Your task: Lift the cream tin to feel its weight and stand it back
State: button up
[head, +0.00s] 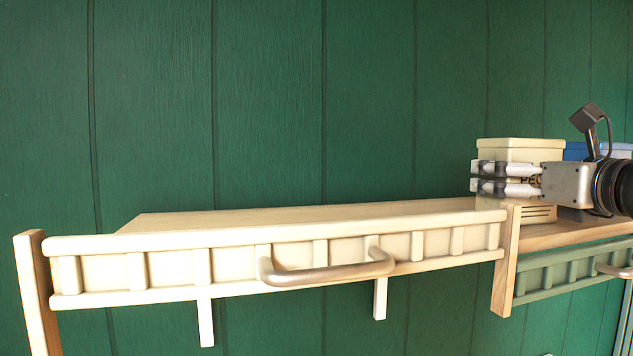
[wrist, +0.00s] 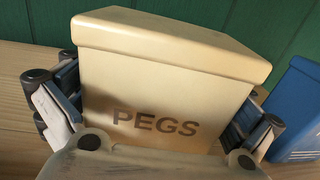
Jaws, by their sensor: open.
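The cream tin (head: 521,150) stands on the wooden shelf at the right of the head view, partly hidden behind my gripper. In the wrist view the cream tin (wrist: 165,85) fills the middle, with a lid and the word PEGS on its front. My gripper (head: 476,177) reaches in from the right in the head view. In the wrist view my gripper (wrist: 155,115) is open, with one finger on each side of the tin. I cannot tell whether the fingers touch its sides. The tin looks upright on the shelf.
A blue tin (wrist: 298,110) stands to the right of the cream tin; it also shows behind my gripper in the head view (head: 578,151). The shelf top (head: 300,214) to the left is bare, with a railed front and a handle (head: 325,273). A green wall is behind.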

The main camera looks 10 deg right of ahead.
jog(key=shift+s+a+r, duration=0.1)
jog(key=shift+s+r, duration=0.1)
jog(key=shift+s, duration=0.4)
jog(key=shift+s+a+r, duration=0.1)
jog(key=shift+s+r, duration=0.05)
jog(key=shift+s, duration=0.45)
jog(key=shift+c, duration=0.6)
jog(key=shift+w+d+f, duration=0.1)
jog(key=shift+w+f, duration=0.05)
jog(key=shift+w, duration=0.45)
jog(key=c, duration=0.4)
jog(key=shift+s, duration=0.25)
jog(key=shift+c, duration=1.2)
jog(key=shift+w, duration=0.15)
jog(key=c, duration=0.4)
jog(key=shift+r, duration=0.2)
notch_tip(320, 180, up, 20)
jog(key=p, duration=0.7)
jog(key=shift+p, duration=0.35)
